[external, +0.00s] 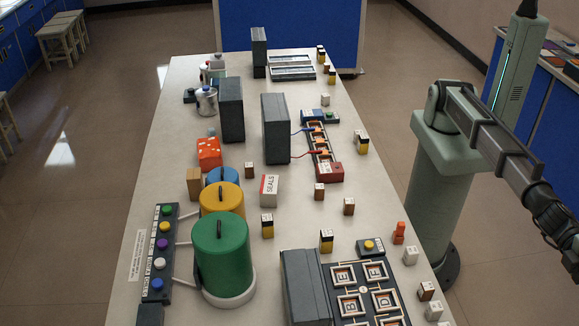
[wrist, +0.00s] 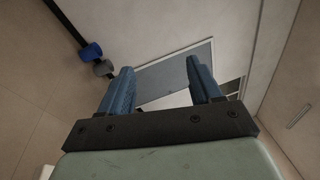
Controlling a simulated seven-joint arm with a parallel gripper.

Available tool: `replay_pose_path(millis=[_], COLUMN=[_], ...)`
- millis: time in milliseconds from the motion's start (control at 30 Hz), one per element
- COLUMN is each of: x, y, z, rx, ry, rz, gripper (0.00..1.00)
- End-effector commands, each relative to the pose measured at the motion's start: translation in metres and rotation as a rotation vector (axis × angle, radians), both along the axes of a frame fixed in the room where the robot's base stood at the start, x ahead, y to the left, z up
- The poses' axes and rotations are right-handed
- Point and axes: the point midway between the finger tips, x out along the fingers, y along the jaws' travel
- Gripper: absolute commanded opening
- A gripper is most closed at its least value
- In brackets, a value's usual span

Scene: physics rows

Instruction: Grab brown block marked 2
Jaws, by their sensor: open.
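Several small brown blocks with pale tops stand on the long table (external: 300,215) in the external view. One brown block (external: 249,170) is left of centre, two more (external: 319,191) (external: 349,206) stand to the right, and another (external: 426,291) is near the front right corner. Their marks are too small to read, so I cannot tell which is marked 2. My gripper (wrist: 158,68) shows in the wrist view with its two blue fingers apart and nothing between them. It is outside the external view, off the right edge. No block shows in the wrist view.
Green (external: 221,255), yellow and blue canisters stand at the left. Tall dark boxes (external: 276,128) rise mid-table. A lettered board (external: 365,295) is at the front. Yellow-and-black blocks (external: 326,241), a white SEALS box (external: 269,190) and a red box (external: 330,171) stand near the brown blocks.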

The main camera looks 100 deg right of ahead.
Motion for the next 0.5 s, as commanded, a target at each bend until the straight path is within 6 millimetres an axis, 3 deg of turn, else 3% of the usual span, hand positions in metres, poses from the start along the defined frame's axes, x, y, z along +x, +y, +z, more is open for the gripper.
replay_pose_path(millis=[33,267,500], x=[0.019,0.105,0.195], y=[-0.009,-0.055,-0.125], z=[-0.001,-0.023,-0.057], rx=[-0.03,-0.233,-0.488], ry=[-0.068,-0.457,-0.829], rz=[0.001,0.041,0.123], gripper=[0.64,0.64,0.64])
